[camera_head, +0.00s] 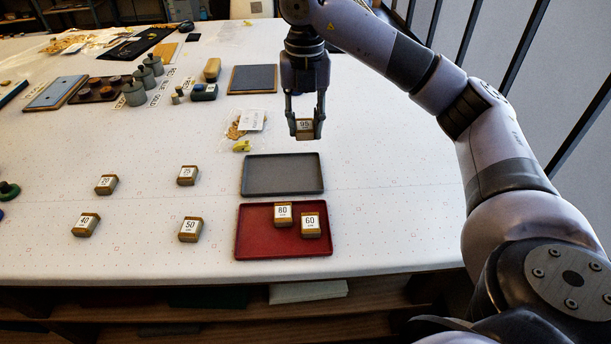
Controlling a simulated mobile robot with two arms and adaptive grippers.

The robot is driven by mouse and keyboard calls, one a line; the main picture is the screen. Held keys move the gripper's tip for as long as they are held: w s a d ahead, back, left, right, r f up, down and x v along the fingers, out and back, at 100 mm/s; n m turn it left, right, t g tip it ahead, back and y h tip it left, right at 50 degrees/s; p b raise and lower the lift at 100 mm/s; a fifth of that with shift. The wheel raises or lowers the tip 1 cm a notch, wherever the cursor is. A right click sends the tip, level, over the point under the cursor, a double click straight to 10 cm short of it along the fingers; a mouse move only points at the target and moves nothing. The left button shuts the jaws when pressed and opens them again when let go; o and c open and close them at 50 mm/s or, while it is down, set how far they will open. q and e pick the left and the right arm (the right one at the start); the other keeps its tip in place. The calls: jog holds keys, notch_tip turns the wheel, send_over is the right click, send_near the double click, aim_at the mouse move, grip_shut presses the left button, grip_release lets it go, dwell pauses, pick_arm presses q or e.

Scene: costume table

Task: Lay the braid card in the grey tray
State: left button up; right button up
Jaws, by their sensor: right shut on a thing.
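My right gripper (305,132) is shut on a small tan braid card (304,125) with a white label that seems to read 95. It holds the card in the air, above and behind the grey tray (283,176) in the picture. The grey tray is empty and lies flat on the table. Other similar cards labelled 20 (106,185), 25 (187,175), 40 (86,225) and 50 (190,229) lie on the table to the left. My left gripper is not in view.
A red tray (254,240) in front of the grey one holds cards labelled 80 (283,214) and 60 (310,225). A clear bag (239,127) and a yellow item (242,146) lie behind the grey tray. Grey weights (134,94) stand at the back left.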

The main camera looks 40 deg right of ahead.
send_over(306, 184)
notch_tip(306, 184, down, 9)
jog(key=shift+s+f+p, duration=0.1)
jog(key=shift+p, duration=0.25)
jog(key=shift+f, duration=0.7)
notch_tip(306, 184, down, 3)
jog(key=shift+f+p, duration=0.15)
jog(key=shift+p, duration=0.2)
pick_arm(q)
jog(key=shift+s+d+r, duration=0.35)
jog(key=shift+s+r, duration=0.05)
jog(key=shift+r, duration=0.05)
pick_arm(e)
jog(key=shift+f, duration=0.15)
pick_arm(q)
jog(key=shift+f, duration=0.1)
pick_arm(e)
jog(key=shift+f, duration=0.2)
jog(key=o, duration=0.7)
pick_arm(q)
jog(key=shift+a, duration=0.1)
pick_arm(e)
jog(key=shift+r, duration=0.15)
